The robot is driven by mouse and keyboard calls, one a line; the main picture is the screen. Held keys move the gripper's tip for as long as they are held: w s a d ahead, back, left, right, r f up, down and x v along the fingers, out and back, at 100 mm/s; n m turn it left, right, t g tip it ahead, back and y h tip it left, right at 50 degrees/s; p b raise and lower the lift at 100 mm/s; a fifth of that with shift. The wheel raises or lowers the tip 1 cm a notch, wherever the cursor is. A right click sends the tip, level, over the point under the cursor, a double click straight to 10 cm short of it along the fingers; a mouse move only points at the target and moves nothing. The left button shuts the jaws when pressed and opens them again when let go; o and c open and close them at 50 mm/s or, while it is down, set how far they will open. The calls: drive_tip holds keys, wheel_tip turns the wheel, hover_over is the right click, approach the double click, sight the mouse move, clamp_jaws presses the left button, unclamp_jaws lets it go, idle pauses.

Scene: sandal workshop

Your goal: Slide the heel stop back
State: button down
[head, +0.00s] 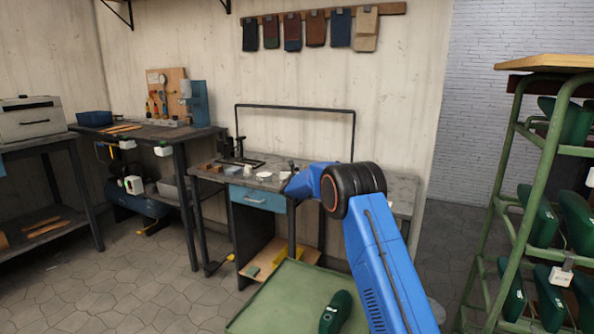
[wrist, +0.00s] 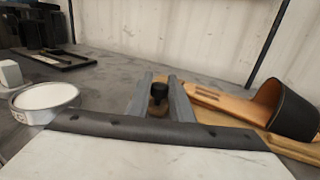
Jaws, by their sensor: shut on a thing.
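In the wrist view, my gripper (wrist: 160,88) has its two grey fingers pointing forward, low over the workbench. They are shut on a small black knob (wrist: 158,92), which appears to be the heel stop, with a brown block (wrist: 158,109) under it. To the right, a sandal with a tan sole (wrist: 215,98) and a wide dark strap (wrist: 286,108) lies over a wooden board (wrist: 290,145). Its near end points toward the fingers; I cannot tell whether it touches the stop. In the head view, my arm hides the stop and the sandal.
A white-topped round tin (wrist: 45,98) stands left of my gripper, with a white block (wrist: 10,73) and a black frame (wrist: 55,60) beyond. In the head view, the bench (head: 400,183) has a blue drawer (head: 257,198) and a black rail (head: 295,107) behind. A green rack (head: 513,180) stands right.

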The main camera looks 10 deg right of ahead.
drive_tip(key=w+a, duration=0.2)
drive_tip(key=a, duration=0.1)
drive_tip(key=shift+w+a, duration=0.2)
drive_tip(key=shift+w, duration=0.05)
drive_tip(key=shift+r, duration=0.1)
drive_tip(key=shift+a, duration=0.1)
drive_tip(key=c, duration=1.6)
unclamp_jaws()
drive_tip(key=shift+w+a, duration=0.1)
drive_tip(key=shift+a, duration=0.05)
drive_tip(key=shift+o, duration=0.2)
drive_tip(key=v, duration=1.7)
drive_tip(key=shift+s, duration=0.25)
